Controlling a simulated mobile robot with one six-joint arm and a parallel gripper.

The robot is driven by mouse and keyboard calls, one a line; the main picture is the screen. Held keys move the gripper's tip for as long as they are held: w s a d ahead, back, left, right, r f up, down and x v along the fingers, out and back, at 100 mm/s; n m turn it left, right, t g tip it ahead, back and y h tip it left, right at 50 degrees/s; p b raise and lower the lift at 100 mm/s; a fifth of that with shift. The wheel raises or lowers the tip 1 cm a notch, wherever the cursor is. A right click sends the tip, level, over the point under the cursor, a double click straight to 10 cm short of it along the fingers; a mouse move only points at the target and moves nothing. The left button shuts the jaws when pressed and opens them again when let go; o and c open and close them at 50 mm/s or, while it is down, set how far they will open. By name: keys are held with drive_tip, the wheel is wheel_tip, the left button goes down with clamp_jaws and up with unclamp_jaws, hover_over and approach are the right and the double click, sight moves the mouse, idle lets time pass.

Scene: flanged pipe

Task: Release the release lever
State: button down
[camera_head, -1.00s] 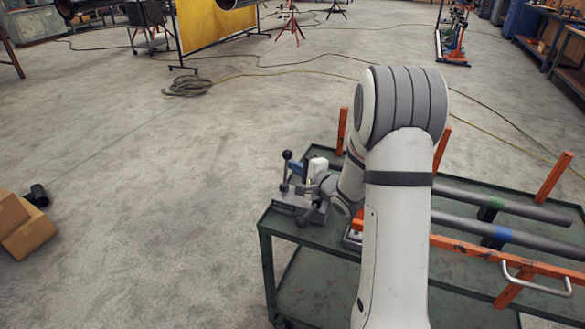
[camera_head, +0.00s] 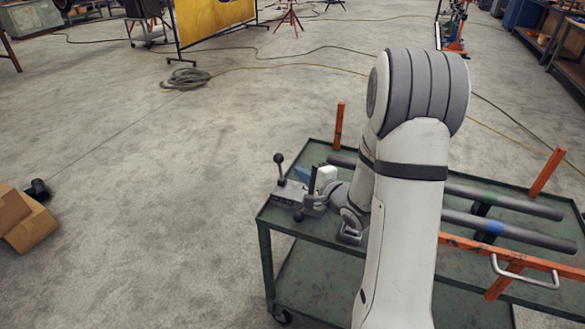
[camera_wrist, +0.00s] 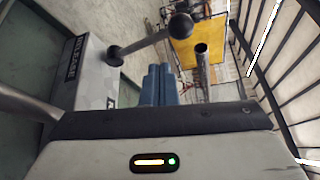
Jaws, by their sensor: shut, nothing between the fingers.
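The release lever (camera_head: 278,162) is a thin rod with a dark ball knob. It stands on a grey block (camera_head: 288,193) at the left corner of the green cart, leaning slightly left. In the wrist view, the lever (camera_wrist: 147,43) shows as a bar with dark balls at both ends, beside the grey block marked RELEASE (camera_wrist: 76,62). My gripper (camera_head: 302,174) has blue fingers just right of the lever; in the wrist view the fingers (camera_wrist: 160,78) are together and empty, below the rod. I cannot tell whether they touch it. My arm hides part of the cart.
The cart (camera_head: 315,235) carries orange posts (camera_head: 547,172) and two grey pipes (camera_head: 520,204). A cardboard box (camera_head: 28,225) lies on the floor at left. A yellow panel (camera_head: 210,18) and coiled hose (camera_head: 187,78) are farther back.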

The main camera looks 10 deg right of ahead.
drive_tip(key=shift+v, duration=1.3)
drive_tip(key=shift+w, duration=0.1)
